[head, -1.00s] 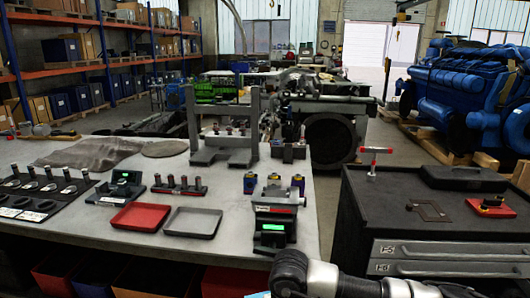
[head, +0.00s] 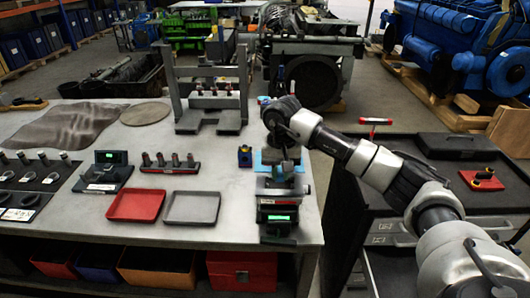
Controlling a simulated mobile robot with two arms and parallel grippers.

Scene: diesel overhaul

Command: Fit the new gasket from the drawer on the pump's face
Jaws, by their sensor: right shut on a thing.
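My right gripper (head: 280,170) is over the right part of the bench, pointing down at a dark fixture with a green display (head: 279,217). It is shut on a flat light-blue piece (head: 270,160), which looks like the gasket, though the gripper hides much of it. The piece is at the top of the fixture; I cannot tell whether they touch. The pump's face cannot be made out behind the gripper. The drawer cabinet (head: 465,150) stands at the right, its drawer fronts largely behind my right arm. My left gripper is not in view.
A red tray (head: 135,205) and a grey tray (head: 192,207) lie left of the fixture. A grey press frame (head: 210,125) stands behind. A red T-handle (head: 375,121) rises from the cabinet.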

